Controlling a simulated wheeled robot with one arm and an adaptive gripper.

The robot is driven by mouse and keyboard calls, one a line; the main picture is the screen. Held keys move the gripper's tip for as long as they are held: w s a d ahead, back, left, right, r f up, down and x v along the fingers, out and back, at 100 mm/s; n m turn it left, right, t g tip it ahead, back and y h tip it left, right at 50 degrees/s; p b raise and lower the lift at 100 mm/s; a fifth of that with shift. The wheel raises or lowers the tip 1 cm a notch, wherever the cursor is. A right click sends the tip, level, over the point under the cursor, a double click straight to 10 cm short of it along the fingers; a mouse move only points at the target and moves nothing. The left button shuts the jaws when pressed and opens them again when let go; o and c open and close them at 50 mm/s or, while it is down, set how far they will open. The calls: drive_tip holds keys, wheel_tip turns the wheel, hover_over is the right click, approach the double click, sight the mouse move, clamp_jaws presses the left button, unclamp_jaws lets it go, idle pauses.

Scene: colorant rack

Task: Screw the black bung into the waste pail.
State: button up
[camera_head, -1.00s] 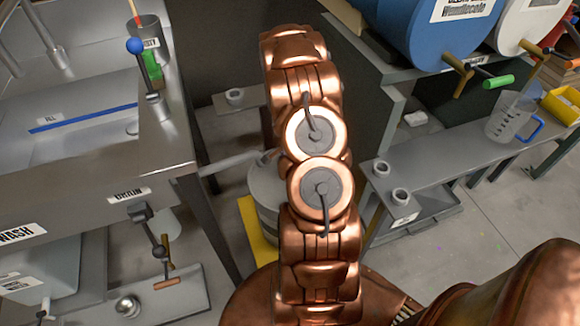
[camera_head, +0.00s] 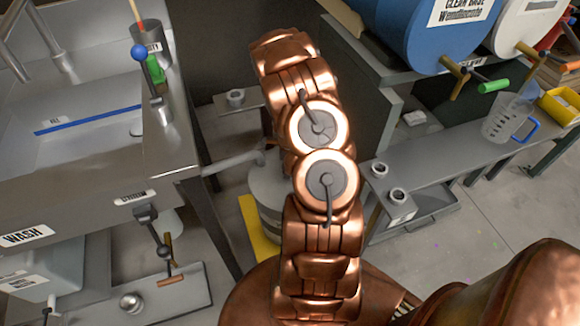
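My copper arm (camera_head: 318,200) stands upright across the middle of the view. My gripper is not in view; the end of the arm reaches away past the top of the visible links. A grey round pail or drum (camera_head: 264,192) stands low behind my arm on a yellow base, partly hidden by it. A grey container (camera_head: 50,262) with white labels stands under the sink at lower left. I cannot tell for sure which of these is the waste pail. I cannot make out the black bung.
A metal sink bench (camera_head: 80,190) fills the left, with a drain valve (camera_head: 150,225) beneath. At right, a blue drum (camera_head: 425,35) and a white drum lie above a low grey bench (camera_head: 445,160) holding a clear jug (camera_head: 508,115). Open floor (camera_head: 490,220) shows at right.

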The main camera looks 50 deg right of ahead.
drive_tip(key=o, duration=1.1)
drive_tip(key=n+b, duration=0.1)
drive_tip(key=n, duration=0.2)
drive_tip(key=shift+f, duration=0.15)
drive_tip(key=n+b, duration=0.1)
drive_tip(key=n, duration=0.3)
drive_tip(key=n+b, duration=0.1)
drive_tip(key=n, duration=0.5)
drive_tip(key=shift+n, duration=0.4)
